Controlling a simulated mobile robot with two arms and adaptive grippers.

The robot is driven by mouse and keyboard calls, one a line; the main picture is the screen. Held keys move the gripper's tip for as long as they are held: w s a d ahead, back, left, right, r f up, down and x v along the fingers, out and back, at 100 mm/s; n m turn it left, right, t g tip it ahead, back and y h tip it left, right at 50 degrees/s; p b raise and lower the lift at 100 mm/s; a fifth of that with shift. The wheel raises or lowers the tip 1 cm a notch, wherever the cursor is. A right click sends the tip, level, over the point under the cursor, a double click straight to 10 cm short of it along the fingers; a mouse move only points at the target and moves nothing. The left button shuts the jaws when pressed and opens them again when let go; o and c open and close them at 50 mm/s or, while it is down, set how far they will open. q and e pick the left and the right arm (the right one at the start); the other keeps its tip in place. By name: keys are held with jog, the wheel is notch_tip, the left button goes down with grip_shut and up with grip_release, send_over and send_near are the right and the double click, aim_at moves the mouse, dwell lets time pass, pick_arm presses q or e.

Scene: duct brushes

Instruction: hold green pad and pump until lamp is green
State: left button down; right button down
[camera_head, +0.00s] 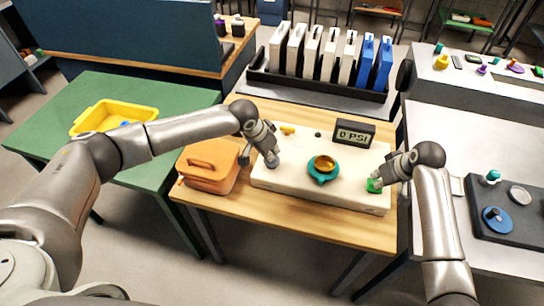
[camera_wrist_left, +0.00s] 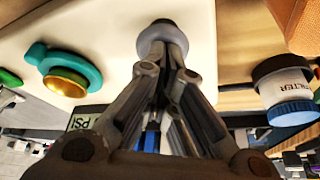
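A cream panel (camera_head: 300,189) lies on the wooden table. My left gripper (camera_head: 272,160) is at its left part. In the left wrist view its fingers (camera_wrist_left: 165,60) come together at a dark grey round knob (camera_wrist_left: 163,25), touching or very near it; whether they grip it is unclear. My right gripper (camera_head: 376,182) is at the green pad (camera_head: 374,187) on the right, partly covering it; its finger gap is too small to tell. The display (camera_head: 355,134) reads 0 PSI. A small dark dome (camera_head: 318,135), perhaps the lamp, shows no green.
A teal ring with a gold centre (camera_head: 323,174) sits mid-panel between my grippers. An orange case (camera_head: 207,166) stands left of the panel. The left wrist view shows a jar labelled FILTER (camera_wrist_left: 290,90) nearby. A black rack (camera_head: 310,82) of white and blue slabs stands behind.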

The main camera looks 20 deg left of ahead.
pick_arm(q)
jog(key=shift+f, duration=0.6)
jog(key=shift+r, duration=1.15)
jog(key=shift+f, duration=0.1)
